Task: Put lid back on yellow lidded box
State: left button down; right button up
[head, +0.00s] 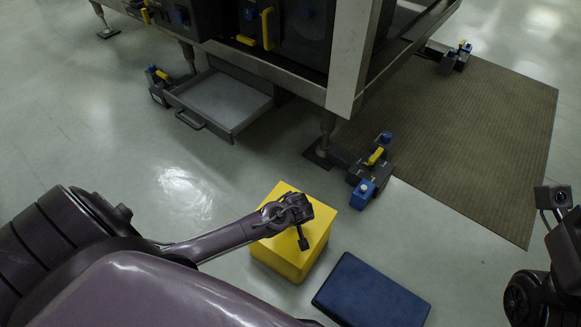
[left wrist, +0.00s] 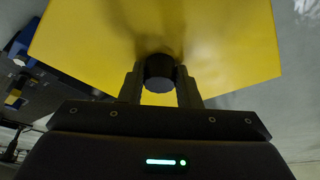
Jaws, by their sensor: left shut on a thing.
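The yellow box (head: 283,263) stands on the floor below the middle of the head view. Its flat yellow lid (head: 285,196) is over the top of the box; I cannot tell whether it rests fully on the rim. My left gripper (head: 303,236) is above the lid, pointing down. In the left wrist view the lid (left wrist: 230,45) fills the upper part, and my left gripper (left wrist: 160,88) is shut on the lid's dark round knob (left wrist: 159,68). My right arm shows only partly at the right edge, and its fingers are not visible.
A dark blue flat case (head: 370,293) lies on the floor right of the box. Behind stand a metal-framed machine (head: 345,60) with an open drawer (head: 222,100) and a foot with a blue block (head: 362,194). A brown mat (head: 470,140) lies at the right.

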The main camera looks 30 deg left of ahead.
dwell(0.4)
pick_arm(q)
jog(key=c, duration=1)
grip_release()
jog(key=shift+o, duration=0.5)
jog(key=o, duration=0.4)
